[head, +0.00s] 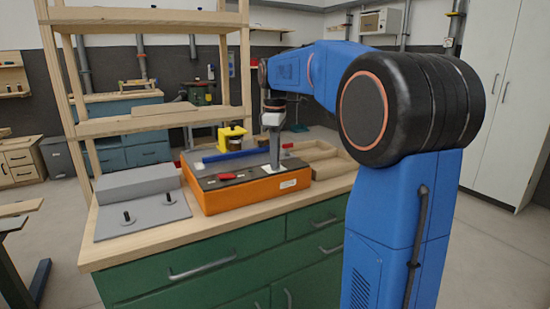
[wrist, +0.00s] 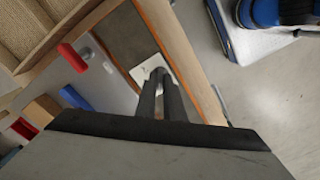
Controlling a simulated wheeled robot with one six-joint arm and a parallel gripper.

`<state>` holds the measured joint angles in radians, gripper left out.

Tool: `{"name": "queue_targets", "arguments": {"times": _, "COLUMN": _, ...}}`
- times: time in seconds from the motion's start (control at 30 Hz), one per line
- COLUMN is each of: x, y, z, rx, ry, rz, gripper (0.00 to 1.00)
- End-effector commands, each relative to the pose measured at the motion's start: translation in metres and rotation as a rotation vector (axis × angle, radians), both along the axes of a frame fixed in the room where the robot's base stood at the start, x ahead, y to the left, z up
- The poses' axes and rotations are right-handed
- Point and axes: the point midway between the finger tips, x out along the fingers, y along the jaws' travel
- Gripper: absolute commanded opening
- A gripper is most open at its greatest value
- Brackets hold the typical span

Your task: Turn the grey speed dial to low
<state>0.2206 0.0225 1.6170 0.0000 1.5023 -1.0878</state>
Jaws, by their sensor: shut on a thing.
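The grey speed dial (wrist: 159,72) sits on a small white plate (wrist: 139,74) on the dark top of an orange box (head: 250,198). My gripper (head: 275,163) points down at the right part of that top and is shut on the dial. In the wrist view the two dark fingertips (wrist: 158,76) meet at the dial and hide most of it. In the head view the dial is hidden behind the fingers. The dial's pointer and the low mark are too small to read.
A red handle (head: 228,177) lies on the box top. Behind are a blue bar (head: 224,155) and a yellow object (head: 232,136). A grey unit with two black pegs (head: 140,205) stands left; wooden trays (head: 325,160) lie right. A wooden shelf frame (head: 160,121) rises behind.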

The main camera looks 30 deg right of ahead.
Motion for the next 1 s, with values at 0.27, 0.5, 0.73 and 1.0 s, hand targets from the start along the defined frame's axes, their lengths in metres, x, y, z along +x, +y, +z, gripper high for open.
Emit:
{"name": "queue_targets", "arguments": {"times": 0.27, "x": 0.0002, "y": -0.0002, "z": 0.0007, "rx": -0.001, "ry": -0.002, "rz": 0.02, "gripper": 0.0}}
{"name": "queue_targets", "arguments": {"times": 0.5, "x": 0.0002, "y": -0.0002, "z": 0.0007, "rx": -0.001, "ry": -0.002, "rz": 0.019, "gripper": 0.0}}
{"name": "queue_targets", "arguments": {"times": 0.73, "x": 0.0002, "y": -0.0001, "z": 0.0004, "rx": -0.001, "ry": -0.001, "rz": 0.019, "gripper": 0.27}}
{"name": "queue_targets", "arguments": {"times": 1.0, "x": 0.0004, "y": -0.0001, "z": 0.0062, "rx": 0.0, "ry": -0.001, "rz": 0.019, "gripper": 0.27}}
